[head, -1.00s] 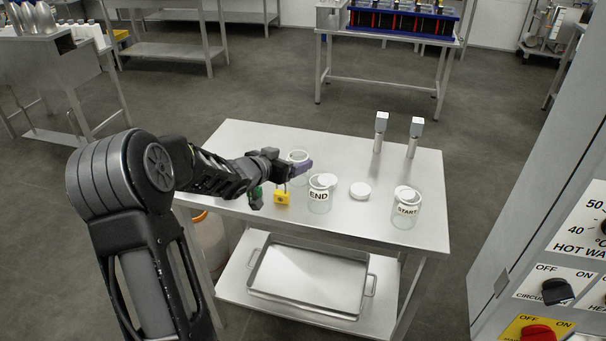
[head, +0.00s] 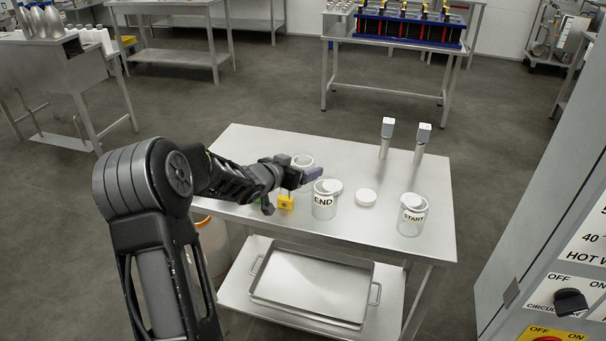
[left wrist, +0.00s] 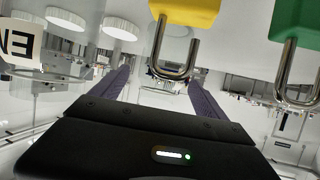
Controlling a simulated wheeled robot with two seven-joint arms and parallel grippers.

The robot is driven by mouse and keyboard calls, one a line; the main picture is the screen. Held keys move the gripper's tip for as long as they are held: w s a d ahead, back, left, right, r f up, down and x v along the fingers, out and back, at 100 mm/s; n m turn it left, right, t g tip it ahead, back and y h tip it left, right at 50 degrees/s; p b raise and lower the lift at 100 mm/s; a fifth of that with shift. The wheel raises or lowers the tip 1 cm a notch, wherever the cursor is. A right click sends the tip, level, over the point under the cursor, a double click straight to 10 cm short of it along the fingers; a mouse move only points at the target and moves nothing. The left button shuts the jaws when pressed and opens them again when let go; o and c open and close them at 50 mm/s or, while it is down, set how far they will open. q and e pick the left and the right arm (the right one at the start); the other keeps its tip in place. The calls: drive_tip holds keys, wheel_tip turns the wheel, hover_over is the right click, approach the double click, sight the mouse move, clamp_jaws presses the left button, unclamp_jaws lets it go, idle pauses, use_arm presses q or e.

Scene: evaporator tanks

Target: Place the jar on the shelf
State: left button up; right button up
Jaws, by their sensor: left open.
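Three clear glass jars stand on the steel table: one marked START (head: 411,224) at the right, one marked END (head: 323,205) in the middle, and one behind my left gripper (head: 302,159), partly hidden, with no label showing. My left gripper (head: 303,174) is open over the table, just left of and behind the END jar. The lower shelf (head: 236,285) under the tabletop holds a metal tray (head: 310,284). My right gripper is out of view.
White lids (head: 366,197) lie near the jars. A yellow padlock (head: 286,202) is close below my left gripper; a green padlock (left wrist: 297,35) shows in the left wrist view. Two upright metal posts (head: 386,140) stand at the back. A control panel (head: 560,270) is at right.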

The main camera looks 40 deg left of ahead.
sight(308, 158)
use_arm(q)
drive_tip(key=shift+w, duration=0.1)
drive_tip(key=x, duration=0.5)
drive_tip(key=shift+f+p, duration=0.1)
drive_tip(key=shift+p, duration=0.3)
drive_tip(key=shift+c, duration=0.5)
drive_tip(key=shift+a, duration=0.1)
drive_tip(key=c, duration=1.6)
wheel_tip(308, 158, up, 10)
drive_tip(key=p, duration=0.3)
